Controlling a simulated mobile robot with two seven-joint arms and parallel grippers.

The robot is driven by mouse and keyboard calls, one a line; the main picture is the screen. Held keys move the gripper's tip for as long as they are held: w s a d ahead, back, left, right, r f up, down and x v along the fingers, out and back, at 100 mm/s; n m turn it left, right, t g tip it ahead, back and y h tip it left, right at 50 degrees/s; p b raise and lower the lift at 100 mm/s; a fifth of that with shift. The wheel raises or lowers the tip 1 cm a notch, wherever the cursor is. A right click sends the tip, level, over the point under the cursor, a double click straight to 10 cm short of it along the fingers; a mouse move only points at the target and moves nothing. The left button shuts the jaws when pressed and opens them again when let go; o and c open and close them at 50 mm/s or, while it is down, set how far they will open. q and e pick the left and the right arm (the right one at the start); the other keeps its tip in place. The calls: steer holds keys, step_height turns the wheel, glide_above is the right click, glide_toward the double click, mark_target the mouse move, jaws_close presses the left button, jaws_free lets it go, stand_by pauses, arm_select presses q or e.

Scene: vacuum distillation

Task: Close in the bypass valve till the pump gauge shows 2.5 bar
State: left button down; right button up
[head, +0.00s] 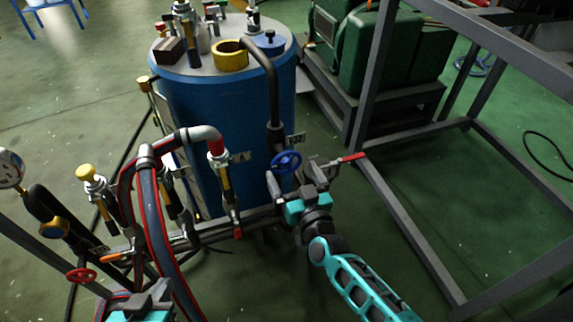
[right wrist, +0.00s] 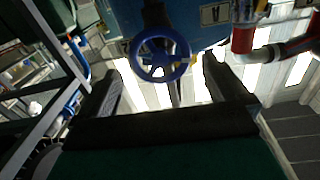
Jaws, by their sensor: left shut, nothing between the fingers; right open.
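A blue handwheel (head: 286,161) sits on a dark pipe in front of the blue tank; which handwheel is the bypass valve cannot be told. My right gripper (head: 297,179) is open just in front of the blue wheel. In the right wrist view the blue wheel (right wrist: 160,54) shows between and beyond the open fingers (right wrist: 160,78), with no clear contact. A round gauge (head: 10,168) is cut by the left edge, its reading too small to read. My left gripper (head: 155,292) is shut and empty at the bottom left, near a red handwheel (head: 81,275).
The blue tank (head: 222,125) carries fittings on its lid. Hoses and a red-ended pipe (head: 216,147) stand left of the right gripper. A red lever (head: 350,158) lies just right of it. A grey frame (head: 410,225) bounds the right side.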

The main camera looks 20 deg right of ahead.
mark_target(288, 164)
steer(key=shift+w+b, duration=0.35)
steer(key=shift+w, duration=1.85)
steer(key=c, duration=0.8)
